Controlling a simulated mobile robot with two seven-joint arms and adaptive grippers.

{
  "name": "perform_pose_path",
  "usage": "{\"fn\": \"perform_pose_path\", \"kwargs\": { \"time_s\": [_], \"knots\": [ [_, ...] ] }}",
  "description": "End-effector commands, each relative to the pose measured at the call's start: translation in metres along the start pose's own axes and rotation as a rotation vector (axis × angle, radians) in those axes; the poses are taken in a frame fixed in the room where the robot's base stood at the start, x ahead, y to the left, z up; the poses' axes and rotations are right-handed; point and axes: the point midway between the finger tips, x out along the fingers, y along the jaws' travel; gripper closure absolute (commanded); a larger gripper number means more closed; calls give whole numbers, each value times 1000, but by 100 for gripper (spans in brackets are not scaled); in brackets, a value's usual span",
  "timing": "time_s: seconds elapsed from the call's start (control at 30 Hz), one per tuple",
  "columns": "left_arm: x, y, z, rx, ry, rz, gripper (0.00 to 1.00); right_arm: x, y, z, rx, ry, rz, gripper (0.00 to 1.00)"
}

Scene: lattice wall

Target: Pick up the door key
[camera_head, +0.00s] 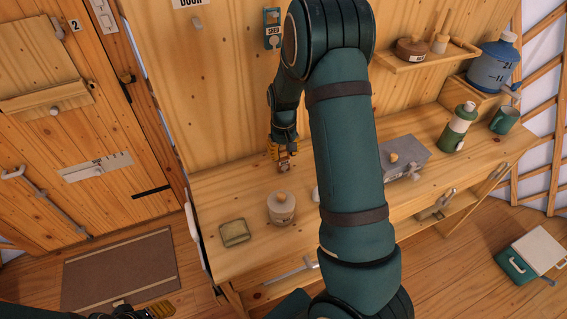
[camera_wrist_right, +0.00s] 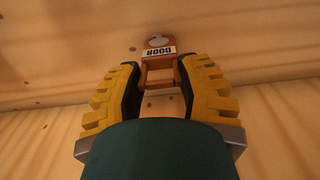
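The door key is an orange-brown tag with a white DOOR label, most clear in the right wrist view (camera_wrist_right: 158,52). Its lower open frame spans the gap between the yellow, dark-padded fingers of my right gripper (camera_wrist_right: 160,75), which appear to touch it on both sides. In the head view my right gripper (camera_head: 283,152) points down over the back left of the counter, and the small brown key (camera_head: 285,166) shows at its fingertips. Whether the key touches the counter is unclear. My left gripper (camera_head: 135,312) is only partly in view at the bottom edge; its opening is unclear.
The wooden counter (camera_head: 240,185) holds a lidded pot (camera_head: 281,207), a greenish square pad (camera_head: 234,232), a grey box (camera_head: 405,155) and a green bottle (camera_head: 457,130). A SHED tag (camera_head: 272,28) hangs on the wall. The peg (camera_head: 197,23) under the DOOR sign is bare.

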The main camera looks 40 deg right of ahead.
Motion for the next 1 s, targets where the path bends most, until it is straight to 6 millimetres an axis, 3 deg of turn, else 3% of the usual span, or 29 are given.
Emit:
{"fn": "perform_pose_path", "kwargs": {
  "time_s": [0.47,0.67,0.87,1.0],
  "knots": [
    [-1,0,-1,0,1,0,44,-6,0,2,0,1,-1,93],
    [-6,2,-3,-2,5,-1,44,-30,0,3,0,4,-1,93],
    [-12,4,-6,-3,12,-1,44,-70,0,3,-1,4,-1,93],
    [-12,4,-6,-4,13,-1,44,-72,0,29,1,-1,-2,93]
  ]
}}
